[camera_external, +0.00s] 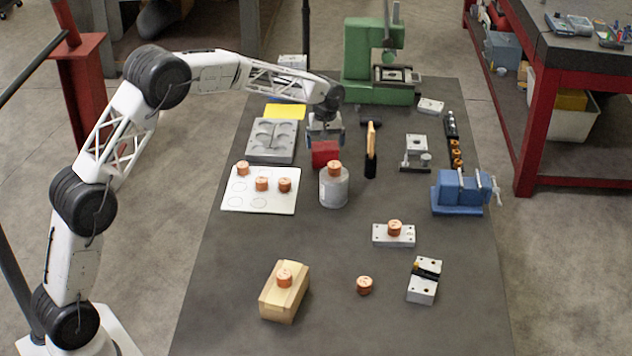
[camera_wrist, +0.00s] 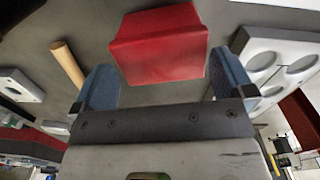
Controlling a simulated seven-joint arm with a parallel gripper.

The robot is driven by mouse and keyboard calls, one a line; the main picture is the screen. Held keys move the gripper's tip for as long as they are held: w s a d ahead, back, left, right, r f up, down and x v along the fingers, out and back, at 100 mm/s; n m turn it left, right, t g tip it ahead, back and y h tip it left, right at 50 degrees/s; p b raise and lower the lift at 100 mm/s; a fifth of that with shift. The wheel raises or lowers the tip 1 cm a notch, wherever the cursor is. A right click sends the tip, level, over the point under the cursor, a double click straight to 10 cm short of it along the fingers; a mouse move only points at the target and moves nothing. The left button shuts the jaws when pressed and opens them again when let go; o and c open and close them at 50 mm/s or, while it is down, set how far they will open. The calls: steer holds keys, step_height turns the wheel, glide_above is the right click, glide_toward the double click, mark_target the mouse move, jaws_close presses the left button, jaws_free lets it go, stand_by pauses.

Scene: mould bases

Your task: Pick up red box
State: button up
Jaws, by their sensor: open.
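The red box (camera_external: 325,154) is on the dark table, just behind the grey canister. In the external view my gripper (camera_external: 325,133) is directly above and slightly behind it, and hides part of its top. In the wrist view the red box (camera_wrist: 158,45) fills the gap in front of my gripper (camera_wrist: 165,82), with a blue-grey finger to each side. The fingers are open, and a narrow gap shows on each side of the box. I cannot tell how far down the box the fingertips reach.
A grey canister (camera_external: 333,188) with a copper cylinder on top stands close in front of the box. A grey mould plate (camera_external: 257,153) is to the left. The table is clear between the canister and wooden block (camera_external: 270,299).

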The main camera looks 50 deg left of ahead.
mark_target(325, 146)
steer(key=shift+f, duration=2.4)
steer(key=shift+c, duration=0.3)
steer(key=c, duration=0.7)
